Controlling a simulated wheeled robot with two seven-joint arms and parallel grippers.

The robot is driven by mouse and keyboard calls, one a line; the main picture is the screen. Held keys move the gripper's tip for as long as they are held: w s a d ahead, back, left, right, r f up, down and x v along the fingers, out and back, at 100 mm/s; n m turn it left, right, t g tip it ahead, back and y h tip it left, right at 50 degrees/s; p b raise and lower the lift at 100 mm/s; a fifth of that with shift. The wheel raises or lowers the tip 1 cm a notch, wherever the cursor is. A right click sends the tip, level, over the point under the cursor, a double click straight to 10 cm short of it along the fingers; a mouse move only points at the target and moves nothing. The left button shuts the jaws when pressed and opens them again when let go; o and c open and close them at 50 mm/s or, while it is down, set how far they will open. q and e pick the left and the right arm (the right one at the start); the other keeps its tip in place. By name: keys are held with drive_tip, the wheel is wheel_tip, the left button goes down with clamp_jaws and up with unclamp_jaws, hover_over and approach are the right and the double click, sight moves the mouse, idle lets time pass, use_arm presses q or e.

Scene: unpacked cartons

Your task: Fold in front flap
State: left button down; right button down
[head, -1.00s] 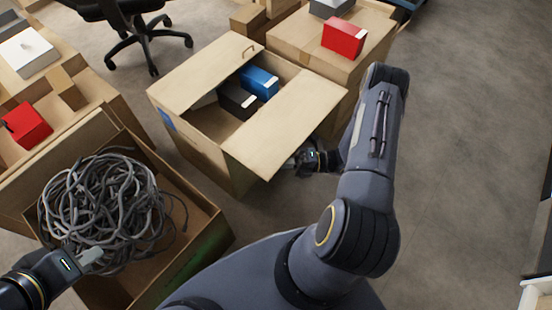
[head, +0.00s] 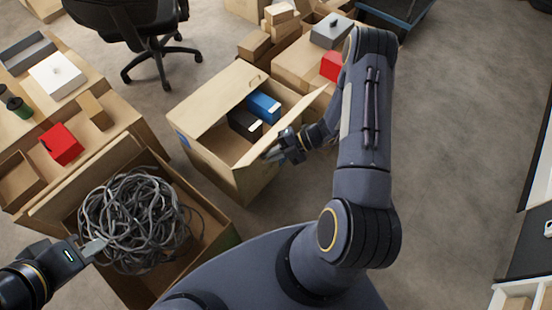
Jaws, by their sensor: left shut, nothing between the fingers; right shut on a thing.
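The open carton (head: 213,160) stands in the middle of the head view. Its near right flap (head: 300,118), apparently the front flap, stands steeply and shows as a narrow strip. My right gripper (head: 275,153) is shut on this flap near its lower left end; the fingertips are partly hard to make out. The opposite flap (head: 212,93) slants along the far left side of the opening. A blue box (head: 264,106) and a black box (head: 244,122) lie inside. My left gripper (head: 98,246) is shut and empty, beside a heap of cables.
The grey cables (head: 135,215) fill an open carton (head: 205,252) at lower left. Cartons with a red box (head: 62,143) and a white box (head: 57,74) stand at left. More cartons (head: 300,65) stand behind. An office chair (head: 135,40) is at the back.

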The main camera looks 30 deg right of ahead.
drive_tip(key=w+a+r+p, duration=0.2)
drive_tip(key=w+a+r, duration=0.2)
drive_tip(key=w, duration=0.5)
drive_tip(key=shift+w+r, duration=0.3)
drive_tip(key=shift+r, duration=0.25)
drive_tip(key=c, duration=1.8)
unclamp_jaws()
drive_tip(key=shift+f+v, duration=0.1)
drive_tip(key=shift+v, duration=1.85)
drive_tip(key=shift+f+v, duration=0.15)
drive_tip(key=shift+v, duration=1.85)
